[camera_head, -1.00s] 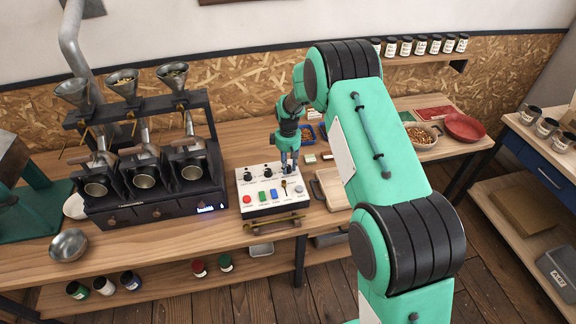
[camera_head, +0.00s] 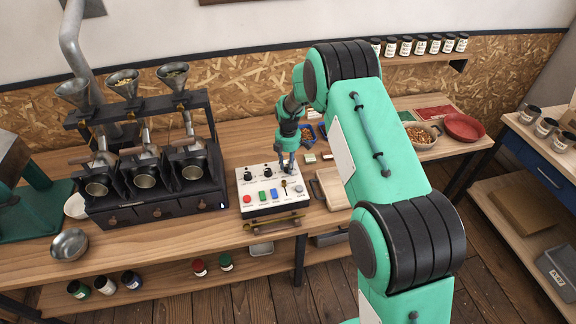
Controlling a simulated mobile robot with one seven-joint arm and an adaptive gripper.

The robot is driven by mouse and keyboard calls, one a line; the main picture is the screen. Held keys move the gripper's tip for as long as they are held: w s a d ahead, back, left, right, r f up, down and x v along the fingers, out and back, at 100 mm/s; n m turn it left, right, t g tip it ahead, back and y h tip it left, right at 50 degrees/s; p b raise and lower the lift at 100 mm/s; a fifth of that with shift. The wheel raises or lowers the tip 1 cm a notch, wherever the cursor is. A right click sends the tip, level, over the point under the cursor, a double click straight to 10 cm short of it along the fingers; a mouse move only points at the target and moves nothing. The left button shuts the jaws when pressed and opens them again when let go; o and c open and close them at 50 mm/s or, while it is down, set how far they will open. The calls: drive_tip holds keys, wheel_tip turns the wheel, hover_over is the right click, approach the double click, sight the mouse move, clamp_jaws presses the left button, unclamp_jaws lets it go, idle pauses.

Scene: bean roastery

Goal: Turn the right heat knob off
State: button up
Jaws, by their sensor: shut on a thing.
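The white control panel (camera_head: 258,202) sits on the bench to the right of the black roaster. Two black knobs show along its back row, the left knob (camera_head: 248,175) and the middle knob (camera_head: 268,170). Several coloured buttons lie in front of them, with a small brass lever (camera_head: 284,186) beside them. My gripper (camera_head: 286,171) points down over the back right of the panel, in line with the knob row. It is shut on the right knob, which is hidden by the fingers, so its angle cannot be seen.
The black three-barrel roaster (camera_head: 150,180) stands close to the left of the panel. A brass rail (camera_head: 275,222) runs along the panel's front. A wooden tray (camera_head: 332,188) lies to the right, beneath my arm. Bare bench (camera_head: 240,145) lies behind the panel.

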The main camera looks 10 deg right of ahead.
drive_tip(key=shift+n, duration=1.6)
drive_tip(key=o, duration=1.2)
drive_tip(key=shift+c, duration=0.2)
wheel_tip(320, 180, up, 12)
